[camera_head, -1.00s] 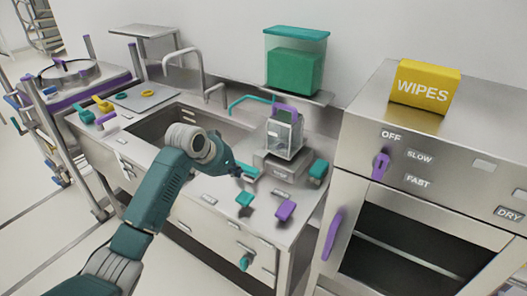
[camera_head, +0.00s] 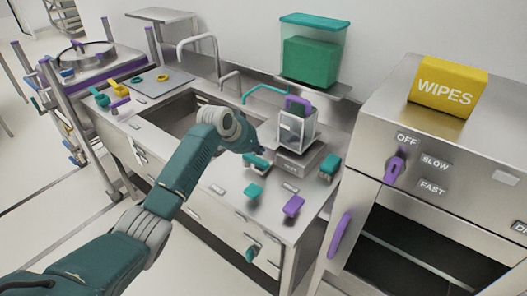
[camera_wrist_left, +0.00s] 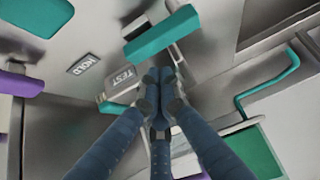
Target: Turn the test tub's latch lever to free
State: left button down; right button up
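The test tub (camera_head: 297,134) is a clear box with a purple handle, upright on a silver base on the counter. A plate marked TEST (camera_wrist_left: 122,78) shows in the left wrist view. A teal lever (camera_head: 257,163) sits at the base's left side; a teal bar (camera_wrist_left: 162,36), which looks like the same lever, lies just beyond my fingertips in the wrist view. My left gripper (camera_head: 254,146) is close above and behind this lever. Its fingers (camera_wrist_left: 160,78) are drawn together with nothing visible between them. Contact cannot be told. My right gripper is not in view.
A teal knob (camera_head: 254,192) and a purple knob (camera_head: 293,206) stand on the counter's front part, another teal one (camera_head: 329,166) right of the base. A sink (camera_head: 178,125) lies left. A steel machine (camera_head: 375,130) with yellow wipes box (camera_head: 447,84) stands right.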

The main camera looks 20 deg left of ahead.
aim_at(255, 164)
pick_arm(q)
jog(key=x, duration=0.3)
jog(key=shift+w+d+f, duration=0.1)
jog(key=shift+w+f, duration=0.05)
jog(key=shift+w+d+f, duration=0.15)
jog(key=shift+w+f, duration=0.15)
jog(key=shift+f, duration=0.15)
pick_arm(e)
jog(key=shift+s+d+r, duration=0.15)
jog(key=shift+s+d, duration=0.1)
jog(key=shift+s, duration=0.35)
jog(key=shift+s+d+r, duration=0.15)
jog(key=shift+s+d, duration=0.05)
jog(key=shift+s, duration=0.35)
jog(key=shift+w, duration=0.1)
